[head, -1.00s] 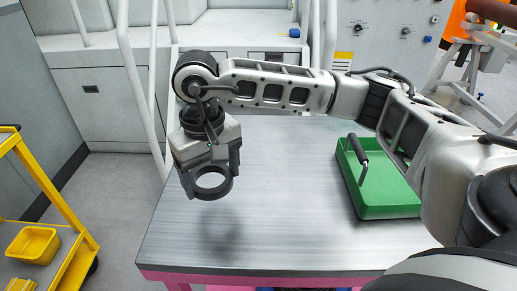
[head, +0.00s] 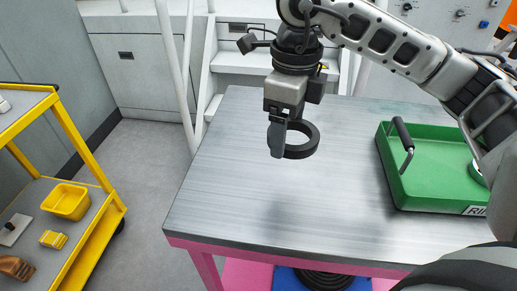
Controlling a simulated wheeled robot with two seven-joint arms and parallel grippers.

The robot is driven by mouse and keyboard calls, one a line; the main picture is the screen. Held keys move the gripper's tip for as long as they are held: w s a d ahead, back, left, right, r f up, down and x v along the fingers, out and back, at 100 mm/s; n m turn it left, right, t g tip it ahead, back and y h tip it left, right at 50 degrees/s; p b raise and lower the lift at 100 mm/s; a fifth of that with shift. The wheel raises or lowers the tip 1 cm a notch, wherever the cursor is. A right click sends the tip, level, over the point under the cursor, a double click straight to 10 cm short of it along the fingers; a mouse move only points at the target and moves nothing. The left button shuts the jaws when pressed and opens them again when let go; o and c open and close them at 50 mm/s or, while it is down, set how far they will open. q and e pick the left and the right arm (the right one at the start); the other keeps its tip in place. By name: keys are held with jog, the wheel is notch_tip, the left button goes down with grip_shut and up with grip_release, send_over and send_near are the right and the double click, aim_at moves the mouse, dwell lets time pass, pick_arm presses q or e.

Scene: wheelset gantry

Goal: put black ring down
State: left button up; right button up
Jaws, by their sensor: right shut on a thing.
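The black ring (head: 312,146) is held in the jaws of my right gripper (head: 280,138). The ring hangs above the grey metal tabletop (head: 235,190), apart from it, with a soft shadow on the table below. The gripper points downward and grips the ring at its left side. The far finger is partly hidden by the near one. My left gripper is not in view.
A green tray (head: 400,190) with a dark handle stands on the table's right, a round light object partly visible inside. A yellow cart (head: 95,180) with a small yellow bin (head: 66,201) stands at left. Dark coiled rings (head: 325,279) lie under the table. The table's left and middle are clear.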

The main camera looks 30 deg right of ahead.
jog(key=s+d+r+m, duration=0.1)
jog(key=m, duration=0.7)
jog(key=m+p, duration=0.1)
jog(key=m, duration=0.3)
send_over(258, 146)
jog(key=f, duration=0.5)
jog(key=s+f, duration=0.1)
jog(key=f, duration=0.2)
jog(key=shift+w+f, duration=0.6)
jog(key=shift+f, duration=0.15)
jog(key=shift+f+p, duration=0.4)
jog(key=shift+f, duration=1)
jog(key=shift+f, duration=0.1)
